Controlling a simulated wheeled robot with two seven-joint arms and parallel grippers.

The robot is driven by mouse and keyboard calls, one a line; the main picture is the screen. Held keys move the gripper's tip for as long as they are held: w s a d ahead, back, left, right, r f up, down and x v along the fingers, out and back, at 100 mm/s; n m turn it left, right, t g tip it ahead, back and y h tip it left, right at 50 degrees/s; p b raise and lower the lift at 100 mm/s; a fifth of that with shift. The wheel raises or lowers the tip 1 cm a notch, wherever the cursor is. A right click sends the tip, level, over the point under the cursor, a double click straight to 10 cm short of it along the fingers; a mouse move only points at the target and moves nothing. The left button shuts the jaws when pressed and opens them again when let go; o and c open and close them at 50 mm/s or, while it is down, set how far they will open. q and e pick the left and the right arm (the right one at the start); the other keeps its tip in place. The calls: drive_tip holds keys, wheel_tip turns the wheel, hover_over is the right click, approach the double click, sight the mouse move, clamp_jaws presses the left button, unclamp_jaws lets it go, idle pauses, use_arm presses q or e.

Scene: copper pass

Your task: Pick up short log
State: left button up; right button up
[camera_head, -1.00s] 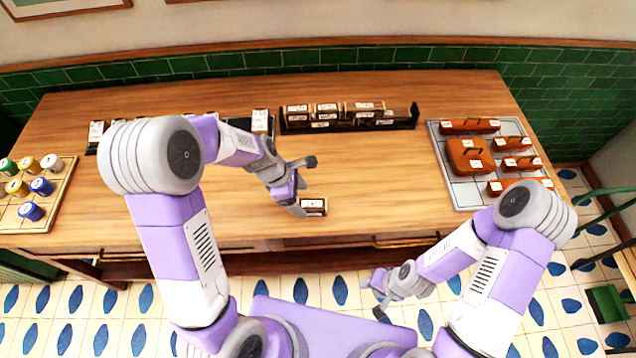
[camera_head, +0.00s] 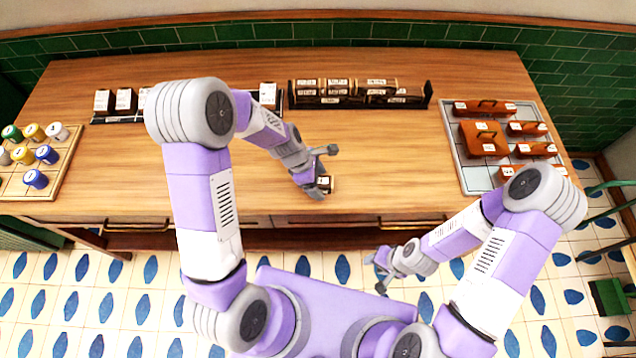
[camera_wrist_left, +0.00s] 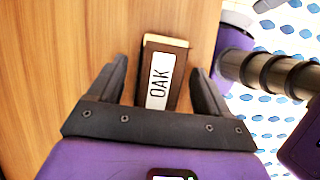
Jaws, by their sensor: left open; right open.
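A short dark brown log (camera_head: 326,182) with a white label lies near the front edge of the wooden table (camera_head: 390,160). In the left wrist view the log (camera_wrist_left: 170,60) reads "OAK" and shows a pale end. My left gripper (camera_head: 322,170) is at the log, with its jaws open. In the left wrist view the log lies between the two fingers (camera_wrist_left: 158,80), with a gap visible on each side. In the head view the gripper hides part of the log. My right gripper (camera_head: 380,270) is open and empty in front of the table, away from the log.
A dark rack (camera_head: 428,96) of labelled logs stands at the back middle. Labelled dark blocks (camera_head: 125,100) stand at the back left. A board of coloured cans (camera_head: 62,170) is on the left, a grey tray (camera_head: 470,180) of red-brown cases on the right. The table's middle right is clear.

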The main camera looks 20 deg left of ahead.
use_arm(q)
drive_tip(key=shift+f, duration=0.25)
idle(0.3)
drive_tip(key=c, duration=1.1)
